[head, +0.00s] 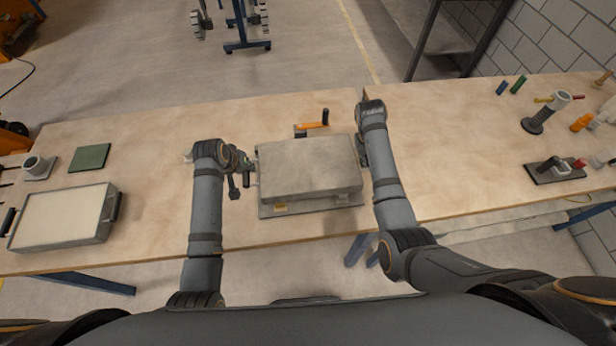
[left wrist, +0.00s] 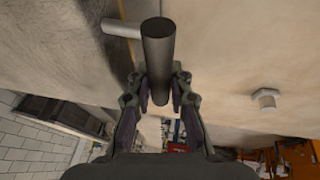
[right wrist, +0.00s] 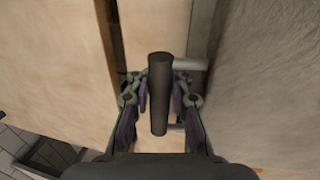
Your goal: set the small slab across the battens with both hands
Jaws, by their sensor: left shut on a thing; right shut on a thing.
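A grey slab-like block (head: 308,165) with a mottled top is at the middle of the bench, over a thin grey plate (head: 340,203). Whether it touches the plate is hard to tell. My left gripper (head: 246,174) is at its left side, shut on a dark round bar handle (left wrist: 158,60). My right gripper (head: 364,152) is at its right side, partly hidden by my arm. In the right wrist view it is shut on a similar dark bar handle (right wrist: 160,90). I cannot make out any battens in the head view; the block hides what is under it.
A grey tray with a pale fill (head: 60,217) stands at the left, with a green pad (head: 90,158) and a small cup (head: 37,167) behind it. An orange-handled tool (head: 312,126) lies just behind the block. Several small tools stand at the far right. The bench between is clear.

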